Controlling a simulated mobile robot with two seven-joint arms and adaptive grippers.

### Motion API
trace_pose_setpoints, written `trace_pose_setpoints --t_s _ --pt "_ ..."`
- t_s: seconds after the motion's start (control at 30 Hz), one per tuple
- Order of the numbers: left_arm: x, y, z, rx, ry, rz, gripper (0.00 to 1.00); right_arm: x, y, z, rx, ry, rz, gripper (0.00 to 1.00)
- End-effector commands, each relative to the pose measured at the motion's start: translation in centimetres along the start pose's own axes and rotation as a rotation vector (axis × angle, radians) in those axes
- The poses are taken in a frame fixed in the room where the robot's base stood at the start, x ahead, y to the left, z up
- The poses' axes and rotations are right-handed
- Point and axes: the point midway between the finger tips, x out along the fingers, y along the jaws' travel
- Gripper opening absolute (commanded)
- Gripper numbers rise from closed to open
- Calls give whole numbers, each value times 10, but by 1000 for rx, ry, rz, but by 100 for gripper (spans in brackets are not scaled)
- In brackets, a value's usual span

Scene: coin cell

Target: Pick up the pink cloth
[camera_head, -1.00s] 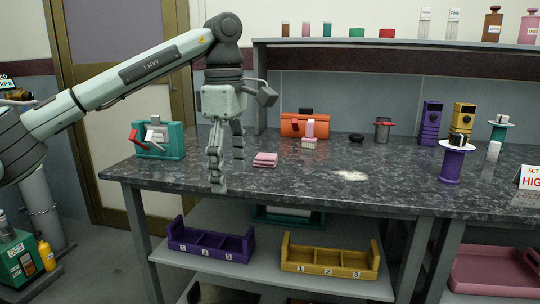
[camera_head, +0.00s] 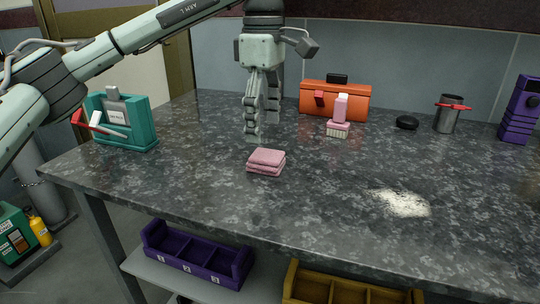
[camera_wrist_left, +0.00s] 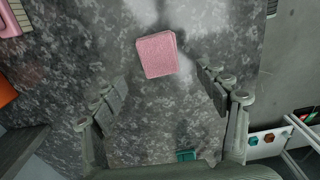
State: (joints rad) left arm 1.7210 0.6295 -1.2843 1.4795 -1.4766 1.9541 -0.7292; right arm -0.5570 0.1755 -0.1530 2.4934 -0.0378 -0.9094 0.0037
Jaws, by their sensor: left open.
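The folded pink cloth (camera_head: 266,162) lies flat on the dark speckled bench top (camera_head: 320,200). My left gripper (camera_head: 256,134) hangs pointing down above the bench, just behind and slightly left of the cloth, and is apart from it. In the left wrist view the cloth (camera_wrist_left: 157,54) lies beyond the fingertips, between the lines of the two spread fingers (camera_wrist_left: 162,92). The left gripper is open and empty. My right gripper is not in view.
A teal device with a red lever (camera_head: 124,122) stands at the left. An orange box (camera_head: 350,98), a pink-handled brush (camera_head: 339,118), a black puck (camera_head: 407,122) and a metal cup (camera_head: 449,115) stand behind. White powder (camera_head: 402,203) lies to the right. The bench around the cloth is clear.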

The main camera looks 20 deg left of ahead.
Motion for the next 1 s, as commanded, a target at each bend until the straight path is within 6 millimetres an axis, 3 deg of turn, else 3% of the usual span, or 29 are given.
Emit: trace_pose_setpoints --t_s 0.47,0.7,1.0 --pt "59 1 2 -1 0 -1 74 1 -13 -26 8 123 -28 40" --pt "62 2 3 -1 -1 1 74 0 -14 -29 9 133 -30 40" --pt "62 2 3 -1 -1 1 38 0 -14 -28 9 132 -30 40"
